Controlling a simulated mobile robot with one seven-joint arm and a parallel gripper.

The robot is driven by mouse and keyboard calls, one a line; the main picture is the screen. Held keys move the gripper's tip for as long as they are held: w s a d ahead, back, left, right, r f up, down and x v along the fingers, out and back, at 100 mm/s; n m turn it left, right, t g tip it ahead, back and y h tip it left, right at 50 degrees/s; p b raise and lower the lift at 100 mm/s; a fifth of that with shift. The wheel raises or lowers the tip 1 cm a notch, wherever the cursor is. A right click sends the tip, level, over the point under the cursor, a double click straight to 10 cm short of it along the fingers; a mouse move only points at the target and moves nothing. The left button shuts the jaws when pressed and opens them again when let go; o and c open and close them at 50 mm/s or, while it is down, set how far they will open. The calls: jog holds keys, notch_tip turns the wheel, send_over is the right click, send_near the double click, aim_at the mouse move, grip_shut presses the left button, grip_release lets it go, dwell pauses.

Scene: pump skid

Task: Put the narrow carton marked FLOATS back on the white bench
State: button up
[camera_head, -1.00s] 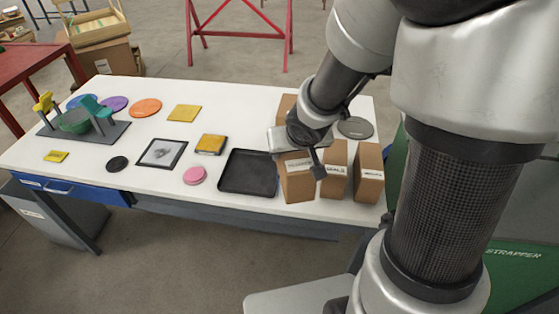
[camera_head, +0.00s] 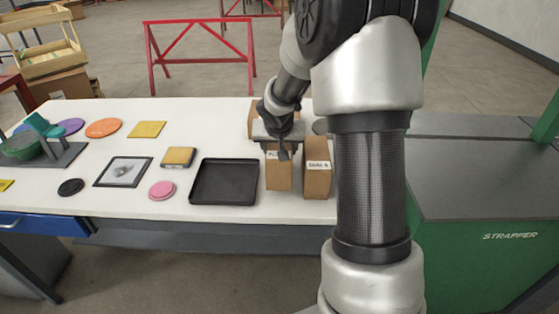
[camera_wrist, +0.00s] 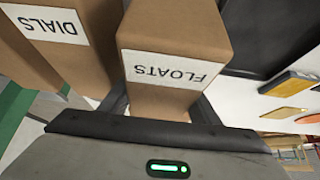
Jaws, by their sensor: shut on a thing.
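The narrow brown FLOATS carton (camera_head: 279,179) is upright between the fingers of my gripper (camera_head: 283,152), over the front right part of the white bench (camera_head: 125,204). In the wrist view, the FLOATS carton (camera_wrist: 176,28) shows its white label upside down, with a dark finger on either side; my gripper (camera_wrist: 162,108) is shut on it. In the head view its lower edge appears slightly higher than that of the carton beside it. I cannot tell whether its base touches the bench.
The DIALS carton (camera_head: 317,184) stands close on the right. A black tray (camera_head: 224,202) lies just left. Another carton (camera_head: 255,112) stands behind my gripper. My arm hides the bench's right end. A green strapper machine (camera_head: 480,215) is at right.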

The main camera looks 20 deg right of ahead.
jog(key=shift+f+b, duration=0.4)
jog(key=shift+f, duration=1.05)
jog(key=shift+f, duration=0.2)
jog(key=o, duration=1.5)
